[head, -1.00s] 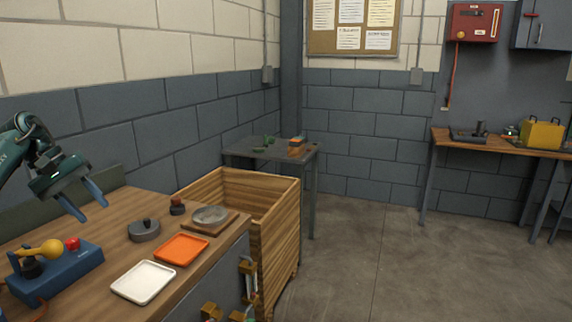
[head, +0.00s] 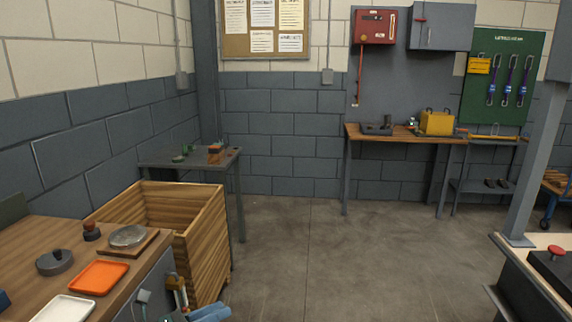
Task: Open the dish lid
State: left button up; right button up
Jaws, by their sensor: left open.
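A round, shallow grey dish (head: 128,236) with a pale, flat top lies on a wooden board on the bench at the left. Its top looks closed, but the lid edge is too small to make out. My right gripper is not in view.
A dark round pot with a knob (head: 55,263), a dark red-topped knob (head: 91,231), an orange tray (head: 98,278) and a white tray (head: 64,309) share the bench. A wooden crate (head: 205,240) stands just behind it. The floor (head: 290,260) ahead is clear.

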pick_arm(q)
jog(key=s+d+f+m+y+p, duration=0.1)
jog(key=s+f+m+y, duration=0.4)
jog(key=s+m, duration=0.6)
jog(key=s+f+m+y+p, duration=0.1)
jog(key=s+f+m+y, duration=0.5)
jog(key=m, duration=1.7)
jog(key=s+f, duration=0.1)
jog(key=s, duration=0.4)
jog(key=shift+s+d+f, duration=0.25)
jog(key=shift+s+d, duration=0.1)
jog(key=shift+d, duration=0.05)
